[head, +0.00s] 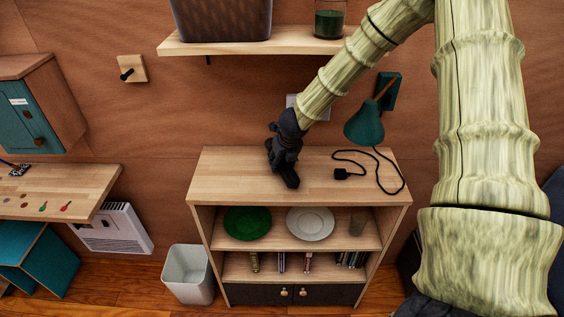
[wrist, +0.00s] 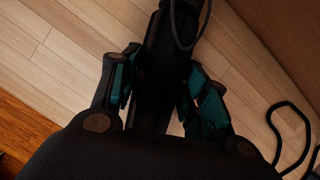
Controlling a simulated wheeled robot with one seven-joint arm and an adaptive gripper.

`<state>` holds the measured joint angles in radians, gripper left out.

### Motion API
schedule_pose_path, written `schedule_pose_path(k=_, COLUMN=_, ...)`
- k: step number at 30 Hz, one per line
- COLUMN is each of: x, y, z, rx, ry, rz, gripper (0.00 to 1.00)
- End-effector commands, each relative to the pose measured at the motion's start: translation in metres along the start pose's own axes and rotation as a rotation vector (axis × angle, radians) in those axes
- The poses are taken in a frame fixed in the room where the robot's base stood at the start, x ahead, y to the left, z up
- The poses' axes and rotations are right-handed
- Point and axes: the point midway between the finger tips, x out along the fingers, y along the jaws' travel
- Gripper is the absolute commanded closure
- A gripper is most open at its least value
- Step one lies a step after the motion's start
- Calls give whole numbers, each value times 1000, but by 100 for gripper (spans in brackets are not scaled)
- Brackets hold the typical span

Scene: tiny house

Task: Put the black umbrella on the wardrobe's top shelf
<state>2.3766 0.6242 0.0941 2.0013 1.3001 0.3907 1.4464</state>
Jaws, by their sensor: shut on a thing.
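My gripper (head: 284,146) is above the wooden top of a low shelf unit in the head view. In the wrist view my gripper (wrist: 163,88) has its dark, teal-padded fingers on either side of the black umbrella (wrist: 163,55), shut on it. The umbrella is a long, dark, folded shape with a thin strap loop at its far end. In the head view it blends with the dark gripper, and I cannot tell whether it touches the wood. I see nothing that is clearly a wardrobe.
The low shelf unit (head: 240,185) holds a green plate (head: 247,222), a white plate (head: 310,223) and books. A teal lamp (head: 365,125) with a loose black cord is at right. A wall shelf (head: 225,48) hangs above. A white bin (head: 188,275) stands at left.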

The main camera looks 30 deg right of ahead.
Motion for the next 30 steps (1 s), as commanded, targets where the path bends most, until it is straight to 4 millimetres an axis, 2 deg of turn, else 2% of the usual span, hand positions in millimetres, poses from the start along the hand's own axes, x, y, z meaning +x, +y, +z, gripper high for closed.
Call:
schedule_pose_path(k=6, x=10, y=0, z=-4, rx=0, ry=-1, rz=0, gripper=88)
schedule_pose_path(k=17, x=13, y=0, z=-5, rx=1, ry=-1, rz=0, gripper=88)
schedule_pose_path(k=18, x=13, y=0, z=-5, rx=0, ry=-1, rz=0, gripper=53)
schedule_pose_path(k=21, x=12, y=0, z=-5, rx=0, ry=-1, rz=0, gripper=35)
schedule_pose_path(k=30, x=12, y=0, z=-5, rx=0, ry=-1, rz=0, gripper=33)
